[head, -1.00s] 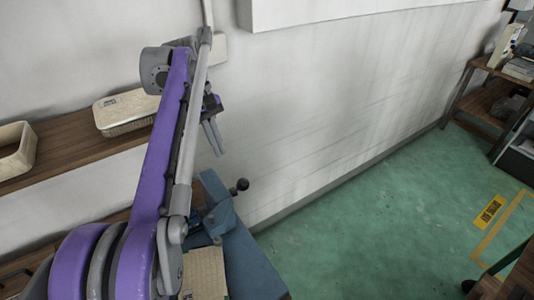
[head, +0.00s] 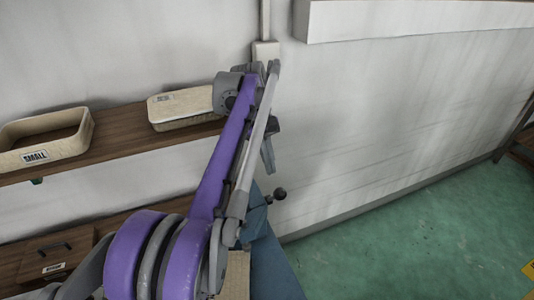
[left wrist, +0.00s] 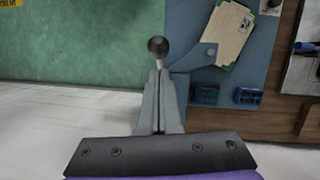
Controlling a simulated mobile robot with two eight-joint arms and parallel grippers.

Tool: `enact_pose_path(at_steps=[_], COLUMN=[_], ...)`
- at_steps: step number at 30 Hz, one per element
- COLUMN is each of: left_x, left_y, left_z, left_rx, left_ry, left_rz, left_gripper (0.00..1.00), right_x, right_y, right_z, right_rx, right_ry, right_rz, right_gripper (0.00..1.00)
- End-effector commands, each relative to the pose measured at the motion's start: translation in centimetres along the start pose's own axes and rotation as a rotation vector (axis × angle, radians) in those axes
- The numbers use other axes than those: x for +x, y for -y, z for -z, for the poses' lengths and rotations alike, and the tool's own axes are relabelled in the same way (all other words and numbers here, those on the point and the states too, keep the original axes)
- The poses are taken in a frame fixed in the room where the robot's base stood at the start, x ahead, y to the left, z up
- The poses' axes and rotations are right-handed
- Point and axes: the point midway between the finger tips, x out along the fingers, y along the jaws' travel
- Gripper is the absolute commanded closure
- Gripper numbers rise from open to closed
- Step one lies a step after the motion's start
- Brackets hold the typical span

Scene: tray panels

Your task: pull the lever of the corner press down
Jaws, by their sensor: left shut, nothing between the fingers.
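The corner press (head: 256,222) is a blue piece low in the head view, partly hidden behind my left arm. Its lever ends in a black ball knob (head: 280,194) that sticks out to the right. In the left wrist view the knob (left wrist: 157,46) shows just beyond the fingertips, with a short metal rod below it; the fingers hide part of the lever. My left gripper (head: 268,160) is shut and empty, pointing down above and slightly left of the knob. Its grey fingers also show in the left wrist view (left wrist: 159,85). I cannot tell whether they touch the lever. My right gripper is out of view.
A wooden shelf (head: 110,150) on the wall holds an open basket (head: 75,145) labelled SMALL and a lidded basket (head: 185,105). A wooden drawer box (head: 55,262) stands lower left. The white wall is close behind the press. Green floor (head: 420,240) is clear at right.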

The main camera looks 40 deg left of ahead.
Motion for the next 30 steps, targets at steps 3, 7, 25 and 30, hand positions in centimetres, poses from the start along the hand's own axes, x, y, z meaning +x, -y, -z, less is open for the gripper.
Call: enact_pose_path(at_steps=[3, 7, 25, 30], left_x=[2.0, 3.4, 4.2, 4.7], left_y=[0.0, 0.0, 0.0, 0.2], left_z=[-0.1, 0.0, -0.2, -1.0], left_rx=[0.001, 0.000, 0.002, 0.009], left_ry=[0.000, 0.000, -0.012, -0.062], left_rz=[0.001, 0.000, -0.002, -0.006], left_gripper=[1.00, 1.00, 1.00, 1.00], right_x=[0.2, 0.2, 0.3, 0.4], right_y=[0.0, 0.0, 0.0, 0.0], right_z=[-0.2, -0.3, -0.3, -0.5], right_rx=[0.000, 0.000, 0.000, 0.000], right_ry=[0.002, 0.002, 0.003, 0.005], right_rz=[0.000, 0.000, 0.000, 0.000], right_gripper=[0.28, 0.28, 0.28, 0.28])
